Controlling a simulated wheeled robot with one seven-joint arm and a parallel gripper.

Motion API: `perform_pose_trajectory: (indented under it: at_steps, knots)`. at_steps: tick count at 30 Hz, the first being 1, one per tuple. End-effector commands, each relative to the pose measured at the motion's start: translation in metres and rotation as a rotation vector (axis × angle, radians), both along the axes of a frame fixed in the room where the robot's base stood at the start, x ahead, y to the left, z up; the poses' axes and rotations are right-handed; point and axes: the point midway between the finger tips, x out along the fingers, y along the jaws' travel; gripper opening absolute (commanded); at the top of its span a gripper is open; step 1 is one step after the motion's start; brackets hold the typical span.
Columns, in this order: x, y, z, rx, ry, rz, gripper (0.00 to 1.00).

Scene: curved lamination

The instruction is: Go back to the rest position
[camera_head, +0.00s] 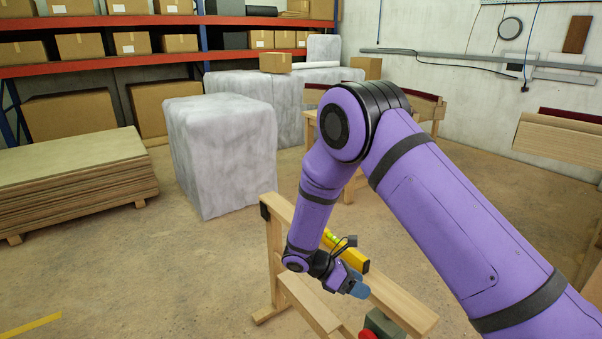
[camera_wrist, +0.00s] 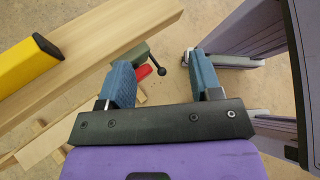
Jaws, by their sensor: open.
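My gripper (camera_head: 350,283) is at the end of my purple arm, low over the wooden sawhorse-like stand (camera_head: 392,302) in the head view. In the wrist view my gripper (camera_wrist: 155,75) has its two blue fingers wide apart with nothing between them. Floor and part of a vise show beyond the fingers. A yellow spirit level (camera_head: 345,256) lies on the stand's top beam, just behind my gripper. It also shows at the left of the wrist view (camera_wrist: 25,62), apart from the fingers.
A green vise with a red part (camera_head: 382,325) sits by the stand; its black-knobbed handle shows near my left finger (camera_wrist: 155,65). A wrapped block (camera_head: 220,150), stacked boards (camera_head: 70,180) and shelves with boxes (camera_head: 130,43) stand behind.

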Motion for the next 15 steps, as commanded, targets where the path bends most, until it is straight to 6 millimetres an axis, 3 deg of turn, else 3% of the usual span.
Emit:
perform_pose_trajectory:
  at_steps: [1,3,15]
  knots:
    - [0.002,-0.005,0.021,0.028,-0.040,-0.040,0.59]
    - [0.003,-0.011,0.045,0.064,-0.088,-0.095,0.59]
    - [-0.015,-0.053,0.171,0.260,-0.370,-0.405,0.59]
